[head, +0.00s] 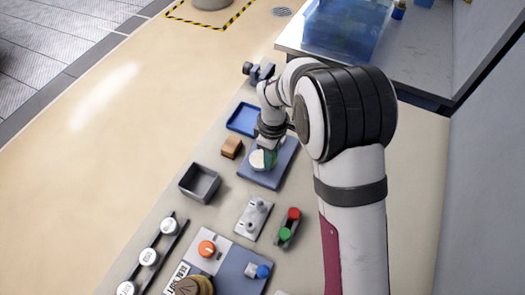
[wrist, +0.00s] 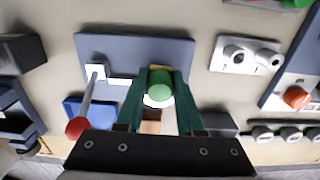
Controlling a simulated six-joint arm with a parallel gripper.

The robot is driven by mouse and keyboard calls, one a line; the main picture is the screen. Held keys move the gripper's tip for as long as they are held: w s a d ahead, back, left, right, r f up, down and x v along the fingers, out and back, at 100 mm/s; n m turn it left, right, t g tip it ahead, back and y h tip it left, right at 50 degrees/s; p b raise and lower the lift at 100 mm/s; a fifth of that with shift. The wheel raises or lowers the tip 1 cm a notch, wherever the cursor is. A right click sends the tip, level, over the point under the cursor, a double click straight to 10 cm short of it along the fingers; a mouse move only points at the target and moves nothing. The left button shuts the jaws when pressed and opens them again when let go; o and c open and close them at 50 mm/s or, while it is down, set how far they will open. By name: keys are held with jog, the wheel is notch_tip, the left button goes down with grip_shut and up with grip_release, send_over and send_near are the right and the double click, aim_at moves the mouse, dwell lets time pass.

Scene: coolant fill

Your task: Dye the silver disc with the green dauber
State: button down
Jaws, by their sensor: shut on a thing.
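My gripper (wrist: 160,92) is shut on the green dauber (wrist: 159,82), a short round green piece between its teal fingers in the wrist view. The silver disc (head: 257,160) shows pale over a blue-grey plate (head: 284,168) in the head view, right at my gripper (head: 268,152). In the wrist view a pale edge of the disc (wrist: 158,102) shows beside the dauber, between the fingers. The dauber covers part of it there. Whether the dauber touches the disc, I cannot tell. No green mark on the disc can be made out.
A red-knobbed lever (wrist: 82,124) stands in a slot on the plate. Around it are a wooden block (head: 232,147), a blue tray (head: 242,119), a dark open bin (head: 199,185), a two-post plate (head: 254,217) and a red-green button box (head: 288,228).

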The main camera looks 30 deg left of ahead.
jog(key=shift+a, duration=3.2)
notch_tip(320, 180, up, 8)
jog(key=shift+d+r, duration=0.1)
jog(key=shift+d, duration=0.05)
jog(key=w+d+r+m, duration=0.2)
jog(key=d+r+m, duration=0.3)
jog(key=d, duration=0.4)
jog(key=w+d+r+m, duration=0.3)
jog(key=d+r+m, duration=0.15)
jog(key=d, duration=0.45)
jog(key=s+d+r+m, duration=0.2)
jog(key=d+m, duration=0.2)
jog(key=d, duration=0.3)
jog(key=s+d+r+m, duration=0.2)
jog(key=d+r+m, duration=0.1)
jog(key=d, duration=0.4)
jog(key=shift+s+r+m, duration=0.2)
jog(key=shift+s+m, duration=0.1)
jog(key=shift+m, duration=0.35)
jog(key=shift+a, duration=0.1)
